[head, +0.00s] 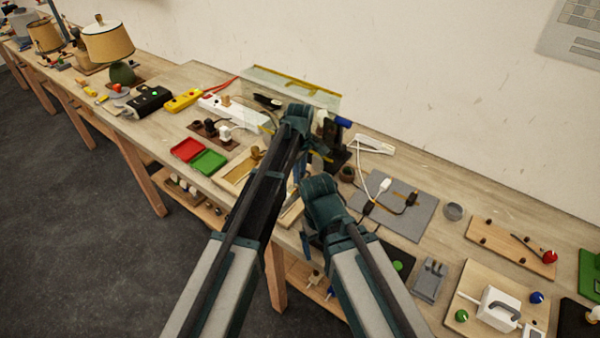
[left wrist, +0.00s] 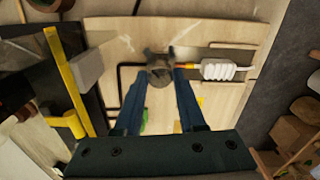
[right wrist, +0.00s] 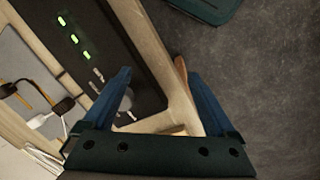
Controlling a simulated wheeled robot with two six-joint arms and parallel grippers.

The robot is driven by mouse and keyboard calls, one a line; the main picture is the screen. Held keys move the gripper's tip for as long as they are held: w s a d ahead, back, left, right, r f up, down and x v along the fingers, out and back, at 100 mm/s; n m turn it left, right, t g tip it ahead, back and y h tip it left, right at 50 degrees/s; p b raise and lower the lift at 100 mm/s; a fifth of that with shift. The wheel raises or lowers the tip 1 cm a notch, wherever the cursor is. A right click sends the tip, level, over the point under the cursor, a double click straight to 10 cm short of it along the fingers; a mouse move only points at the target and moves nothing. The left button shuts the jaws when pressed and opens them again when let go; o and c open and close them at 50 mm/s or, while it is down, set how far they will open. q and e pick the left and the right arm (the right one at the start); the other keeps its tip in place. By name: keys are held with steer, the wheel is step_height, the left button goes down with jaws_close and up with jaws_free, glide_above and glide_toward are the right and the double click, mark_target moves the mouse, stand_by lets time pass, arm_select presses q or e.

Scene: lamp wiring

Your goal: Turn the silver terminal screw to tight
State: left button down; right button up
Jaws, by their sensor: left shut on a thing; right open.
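In the left wrist view, a dark grey round piece with two small side wings (left wrist: 160,72) sits on a pale wooden board (left wrist: 215,25). It looks like the terminal screw, though its silver colour is not clear. My left gripper (left wrist: 160,78) is shut on it, one finger on each side. In the head view my left gripper (head: 303,168) is near the middle of the bench, and my arm hides the screw. My right gripper (right wrist: 155,75) is open and empty near the bench's front edge. In the head view it (head: 308,245) is lower than the left one.
Beside the held piece lies a white ribbed part (left wrist: 225,71) with an orange tip. A yellow strip (left wrist: 65,85) stands left. A black panel with green lights (right wrist: 85,40) lies by my right gripper. A grey mat with plugs (head: 420,215) is to the right.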

arm_select(q)
steer(key=shift+m, duration=0.4)
steer(key=m, duration=0.5)
steer(key=shift+m, duration=0.4)
steer(key=m, duration=1.2)
steer(key=shift+m, duration=0.3)
steer(key=m, duration=0.6)
steer(key=shift+m, duration=0.5)
steer(key=c, duration=0.5)
jaws_free()
